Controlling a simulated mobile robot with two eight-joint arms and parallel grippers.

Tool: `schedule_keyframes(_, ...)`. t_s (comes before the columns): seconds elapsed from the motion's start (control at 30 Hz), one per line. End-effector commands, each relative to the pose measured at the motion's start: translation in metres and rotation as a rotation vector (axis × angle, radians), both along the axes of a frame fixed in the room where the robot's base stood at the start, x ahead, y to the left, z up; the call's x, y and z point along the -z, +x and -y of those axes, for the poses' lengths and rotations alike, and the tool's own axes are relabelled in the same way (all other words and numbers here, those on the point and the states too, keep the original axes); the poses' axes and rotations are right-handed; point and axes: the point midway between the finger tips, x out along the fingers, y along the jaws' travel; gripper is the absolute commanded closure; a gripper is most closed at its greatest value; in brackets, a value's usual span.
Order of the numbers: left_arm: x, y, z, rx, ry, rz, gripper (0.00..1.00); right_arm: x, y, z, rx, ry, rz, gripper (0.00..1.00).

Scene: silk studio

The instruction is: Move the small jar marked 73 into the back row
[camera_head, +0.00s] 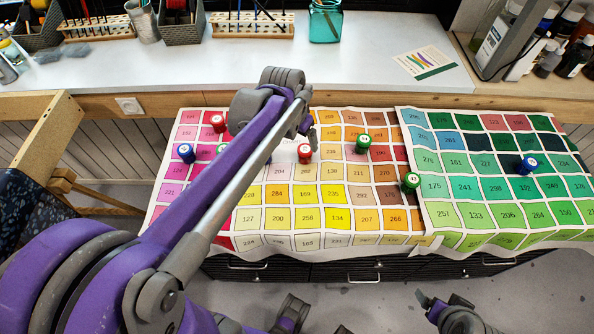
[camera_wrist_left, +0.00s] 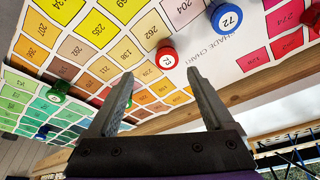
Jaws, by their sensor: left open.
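My left arm comes in from the left across the colour chart (camera_head: 247,243). Its gripper (camera_head: 309,128) is partly hidden behind the arm. In the left wrist view my left gripper (camera_wrist_left: 162,88) is open and empty. A red jar with a white numbered lid (camera_wrist_left: 167,55) stands beyond the gap between its fingers, apart from them; its number is too small to read surely. A red jar (camera_head: 305,153) shows beside the arm in the head view. A blue jar marked 72 (camera_wrist_left: 226,18) stands to its right in the wrist view. Whether either red jar is 73 I cannot tell.
A white worktop (camera_head: 350,75) lies behind. A dark grey gripper (camera_head: 432,302), apparently my right, shows at the bottom.

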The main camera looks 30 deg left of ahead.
Motion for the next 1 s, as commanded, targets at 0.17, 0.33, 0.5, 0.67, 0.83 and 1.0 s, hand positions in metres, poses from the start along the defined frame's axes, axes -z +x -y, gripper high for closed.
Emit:
schedule_keyframes(0.17, 0.007, -0.065, 0.044, -0.008, 0.006, 0.047, 0.14, 0.0, 0.0, 0.0, 0.0, 0.0, 0.0, 0.14)
schedule_keyframes(0.33, 0.029, -0.129, 0.074, -0.021, 0.003, 0.104, 0.14, 0.0, 0.0, 0.0, 0.0, 0.0, 0.0, 0.14)
schedule_keyframes(0.5, 0.051, -0.168, 0.088, -0.031, -0.004, 0.144, 0.14, 0.0, 0.0, 0.0, 0.0, 0.0, 0.0, 0.14)
schedule_keyframes(0.67, 0.059, -0.18, 0.092, -0.035, -0.007, 0.158, 0.14, 0.0, 0.0, 0.0, 0.0, 0.0, 0.0, 0.14)
schedule_keyframes(0.83, 0.059, -0.18, 0.092, -0.036, -0.007, 0.159, 0.14, 0.0, 0.0, 0.0, 0.0, 0.0, 0.0, 0.14)
schedule_keyframes(1.0, 0.053, -0.179, 0.092, -0.036, -0.007, 0.16, 0.14, -0.005, 0.001, 0.0, 0.0, 0.0, 0.002, 0.14)
